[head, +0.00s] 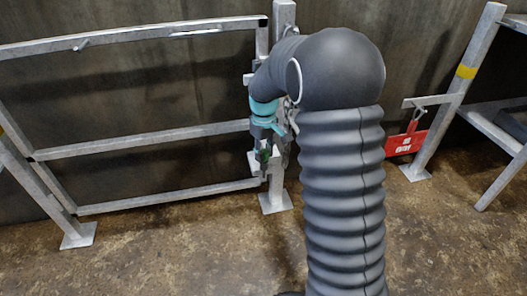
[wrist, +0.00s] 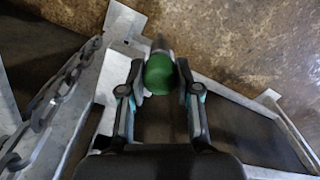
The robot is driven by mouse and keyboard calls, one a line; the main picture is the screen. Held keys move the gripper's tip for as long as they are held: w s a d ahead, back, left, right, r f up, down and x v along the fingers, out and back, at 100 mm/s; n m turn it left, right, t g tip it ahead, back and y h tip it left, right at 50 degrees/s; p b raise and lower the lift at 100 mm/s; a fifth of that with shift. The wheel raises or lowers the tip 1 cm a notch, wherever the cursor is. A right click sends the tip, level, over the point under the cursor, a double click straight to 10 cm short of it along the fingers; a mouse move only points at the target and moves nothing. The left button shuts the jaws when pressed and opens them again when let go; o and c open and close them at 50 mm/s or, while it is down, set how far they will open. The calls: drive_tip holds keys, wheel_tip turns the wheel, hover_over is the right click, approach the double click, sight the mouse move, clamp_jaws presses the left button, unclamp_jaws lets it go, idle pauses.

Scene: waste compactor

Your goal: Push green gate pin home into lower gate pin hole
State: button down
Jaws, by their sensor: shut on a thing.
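The green gate pin (wrist: 159,76) sits between the fingers of my gripper (wrist: 160,82) in the wrist view. Its green rounded head faces the camera and a grey metal shank (wrist: 160,45) shows beyond it. My gripper is shut on the pin. In the head view, my gripper (head: 264,155) points down beside the gate post (head: 277,185), close to the gate's lower right end, with a bit of green between the fingers. The lower gate pin hole is hidden. I cannot tell whether the pin's tip is in it.
The galvanised gate (head: 150,140) spans the left. A chain (wrist: 55,95) hangs at the left in the wrist view. A red sign (head: 406,143) hangs on a frame to the right, near a grey metal stand (head: 487,150). The concrete floor (head: 180,255) in front is clear.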

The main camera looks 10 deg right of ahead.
drive_tip(key=c, duration=0.7)
unclamp_jaws()
drive_tip(key=shift+c, duration=0.6)
drive_tip(key=shift+r+p, duration=2.85)
drive_tip(key=shift+r, duration=0.7)
